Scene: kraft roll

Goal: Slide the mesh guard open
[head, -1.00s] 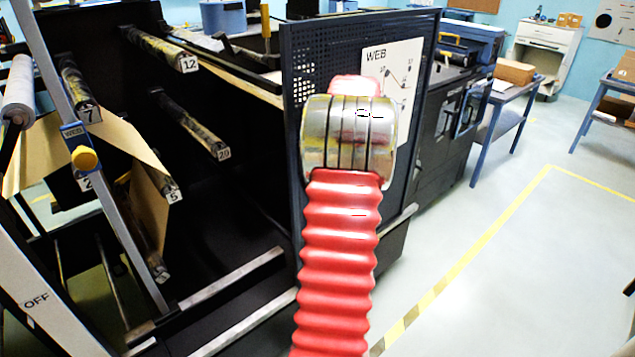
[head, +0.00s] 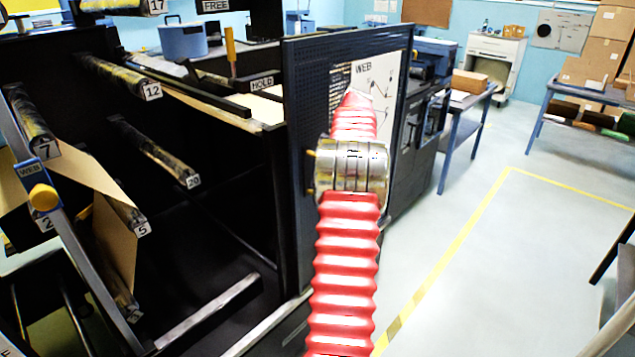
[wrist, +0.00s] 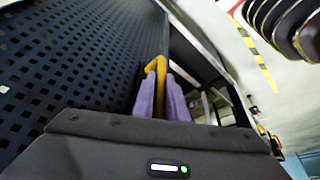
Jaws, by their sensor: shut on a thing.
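The mesh guard (head: 300,95) is a dark blue perforated panel standing upright on the machine's right side, with a white WEB placard (head: 383,75) on it. In the wrist view its mesh (wrist: 75,60) fills the left. My gripper (wrist: 165,92) has its two purple fingers shut on the guard's yellow handle (wrist: 155,67), which stands beside the mesh face. In the head view my red ribbed arm covers the gripper and most of the handle. The machine's left part lies open to view, with numbered rollers inside.
Brown web (head: 95,185) hangs around the rollers at the left. A blue-legged table (head: 468,105) with a box stands behind on the right, near a white cabinet (head: 492,68). The floor inside the yellow line (head: 455,245) is clear.

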